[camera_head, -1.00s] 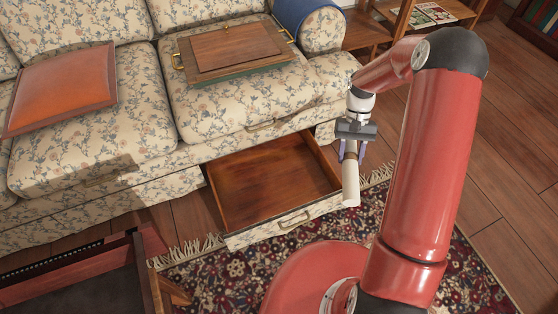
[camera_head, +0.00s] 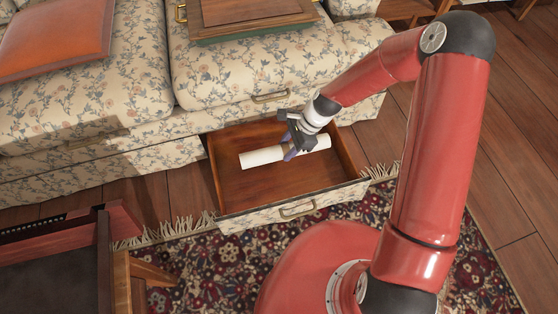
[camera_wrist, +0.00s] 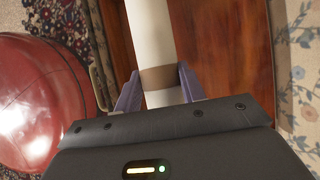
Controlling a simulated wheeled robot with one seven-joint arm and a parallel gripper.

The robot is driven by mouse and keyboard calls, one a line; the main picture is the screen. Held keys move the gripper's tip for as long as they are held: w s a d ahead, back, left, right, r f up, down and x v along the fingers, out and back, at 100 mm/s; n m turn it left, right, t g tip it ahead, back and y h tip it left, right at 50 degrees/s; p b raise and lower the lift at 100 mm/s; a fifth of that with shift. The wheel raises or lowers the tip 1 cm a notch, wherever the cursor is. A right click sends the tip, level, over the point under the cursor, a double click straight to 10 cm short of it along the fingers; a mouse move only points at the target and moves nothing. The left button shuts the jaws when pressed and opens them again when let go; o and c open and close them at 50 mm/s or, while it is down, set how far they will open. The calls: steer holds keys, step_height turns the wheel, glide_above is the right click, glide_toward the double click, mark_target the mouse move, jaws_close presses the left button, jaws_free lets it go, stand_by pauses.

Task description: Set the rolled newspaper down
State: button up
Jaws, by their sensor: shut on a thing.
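The rolled newspaper (camera_head: 262,157) is a white tube with a brown band around its middle. My gripper (camera_head: 290,150) is shut on it near the band, over the inside of the open sofa drawer (camera_head: 240,193). In the wrist view the newspaper (camera_wrist: 150,32) runs up from between the purple-grey fingers of my gripper (camera_wrist: 158,88), with the drawer's brown wooden floor (camera_wrist: 205,50) behind it. The newspaper lies roughly level across the drawer. I cannot tell whether it touches the drawer floor.
The floral sofa (camera_head: 110,105) stands behind the drawer, with an orange cushion (camera_head: 55,38) and a wooden tray (camera_head: 250,12) on its seat. A fringed rug (camera_head: 215,270) lies in front. A dark wooden piece of furniture (camera_head: 60,265) stands at the lower left. The drawer's front part is bare.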

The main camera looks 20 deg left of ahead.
step_height(320, 180, down, 19)
steer(key=b, duration=0.2)
steer(key=shift+r+b, duration=0.1)
steer(key=shift+b, duration=0.25)
steer(key=o, duration=1.1)
steer(key=p+v, duration=0.1)
steer(key=v, duration=1.1)
steer(key=shift+w+r+p, duration=0.1)
steer(key=shift+p, duration=0.25)
